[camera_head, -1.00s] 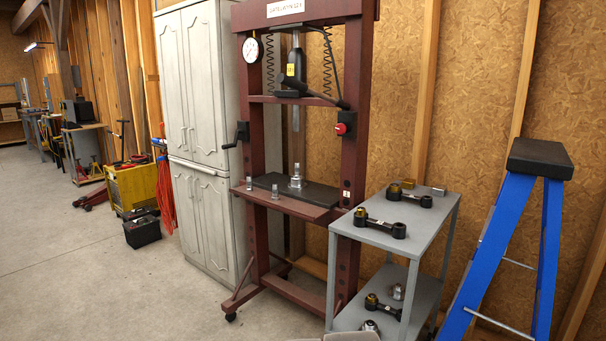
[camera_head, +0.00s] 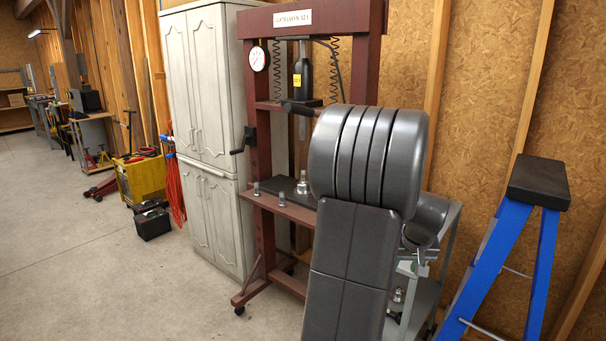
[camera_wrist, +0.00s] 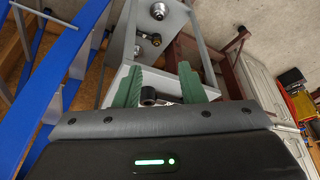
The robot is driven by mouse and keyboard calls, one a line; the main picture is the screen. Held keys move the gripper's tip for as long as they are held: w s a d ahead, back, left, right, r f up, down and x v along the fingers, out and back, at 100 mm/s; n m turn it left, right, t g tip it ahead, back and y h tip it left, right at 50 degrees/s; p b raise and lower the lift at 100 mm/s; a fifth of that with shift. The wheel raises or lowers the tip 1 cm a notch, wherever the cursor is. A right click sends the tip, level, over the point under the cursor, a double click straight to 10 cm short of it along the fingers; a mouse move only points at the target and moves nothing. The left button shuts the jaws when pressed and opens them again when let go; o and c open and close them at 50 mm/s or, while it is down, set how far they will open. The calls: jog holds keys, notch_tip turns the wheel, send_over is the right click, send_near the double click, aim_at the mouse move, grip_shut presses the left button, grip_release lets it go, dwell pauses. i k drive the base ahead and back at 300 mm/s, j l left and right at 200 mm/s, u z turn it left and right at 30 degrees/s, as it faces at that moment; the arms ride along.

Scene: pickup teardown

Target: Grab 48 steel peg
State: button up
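Small upright steel pieces stand on the press: one peg (camera_head: 256,188) at the left front edge, another peg (camera_head: 282,199) to its right, and a wider stepped steel piece (camera_head: 302,185) on the dark plate. I cannot read any 48 mark on them. My gripper shows in the wrist view with two green fingers (camera_wrist: 160,72) spread apart, open. A dark link with a round end (camera_wrist: 149,95) shows between and beyond the fingers, not visibly gripped. In the head view my arm hides most of the grey cart's top and the gripper's fingers.
The maroon press (camera_head: 262,225) stands beside the grey cart (camera_head: 428,290). A silver round part (camera_wrist: 158,11) is on the cart's lower shelf. A blue stepladder (camera_head: 490,255) stands right, a pale cabinet (camera_head: 212,215) left.

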aim_at(303, 181)
jog(key=i+j+u, duration=0.1)
jog(key=i+j, duration=0.15)
jog(key=i, duration=0.25)
jog(key=i+j, duration=0.25)
jog(key=i, duration=0.2)
jog(key=i+j+u, duration=0.15)
jog(key=i, duration=0.35)
jog(key=i+u, duration=0.1)
jog(key=i, duration=0.7)
